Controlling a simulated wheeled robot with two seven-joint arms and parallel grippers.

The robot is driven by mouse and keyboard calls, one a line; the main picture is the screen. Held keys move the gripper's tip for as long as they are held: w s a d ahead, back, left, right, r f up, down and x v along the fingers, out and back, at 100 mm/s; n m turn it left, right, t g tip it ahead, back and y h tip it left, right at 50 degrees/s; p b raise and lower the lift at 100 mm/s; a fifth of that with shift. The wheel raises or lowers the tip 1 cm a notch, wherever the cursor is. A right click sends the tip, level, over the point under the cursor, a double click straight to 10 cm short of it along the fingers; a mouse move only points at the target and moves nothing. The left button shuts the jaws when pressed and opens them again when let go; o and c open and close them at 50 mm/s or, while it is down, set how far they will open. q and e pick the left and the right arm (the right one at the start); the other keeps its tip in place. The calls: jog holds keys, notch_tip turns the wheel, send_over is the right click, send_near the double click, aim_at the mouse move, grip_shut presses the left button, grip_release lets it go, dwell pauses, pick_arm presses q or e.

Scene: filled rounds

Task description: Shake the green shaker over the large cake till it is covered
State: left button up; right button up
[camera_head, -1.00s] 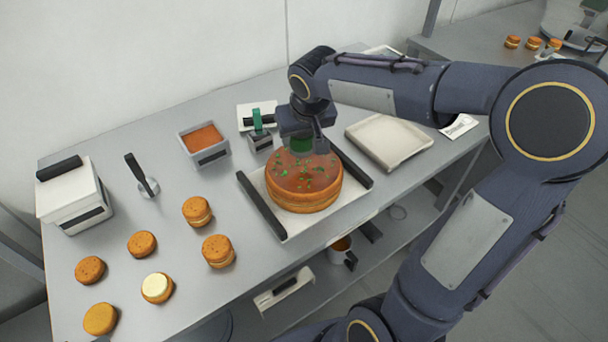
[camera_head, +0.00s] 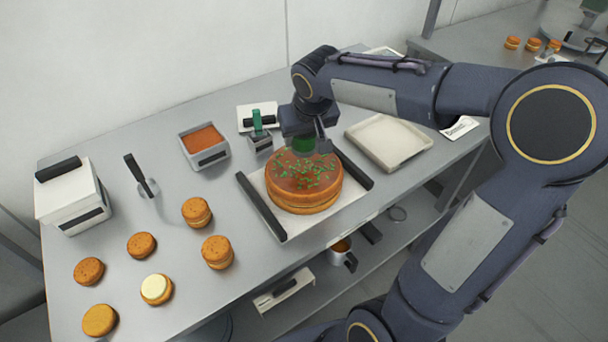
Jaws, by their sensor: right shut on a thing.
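The large cake (camera_head: 304,198) is round and layered, with a brown top. It sits on a white tray with dark side handles (camera_head: 262,207). Green bits lie scattered over much of the cake's top, with brown showing between them. My right gripper (camera_head: 305,138) is above the far part of the cake, shut on the green shaker (camera_head: 303,146). Only a small green part of the shaker shows below the gripper; the rest is hidden by it. My left gripper is not in view.
A container of orange-brown filling (camera_head: 205,145) and a small grey box with a green handle (camera_head: 259,138) stand left of my gripper. An empty beige tray (camera_head: 389,142) lies to the right. Several small round cakes (camera_head: 156,288) and an upright dark-handled tool (camera_head: 142,177) are at left.

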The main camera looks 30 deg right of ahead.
jog(key=shift+d, duration=0.75)
jog(key=shift+a+b, duration=0.35)
jog(key=shift+a, duration=1.15)
jog(key=shift+d+p, duration=0.3)
jog(key=shift+d, duration=1.2)
jog(key=shift+a, duration=0.1)
jog(key=shift+a+b, duration=0.35)
jog(key=shift+a, duration=1.1)
jog(key=shift+r, duration=0.15)
jog(key=shift+r+p, duration=1.9)
jog(key=shift+r, duration=0.55)
jog(key=shift+f, duration=0.1)
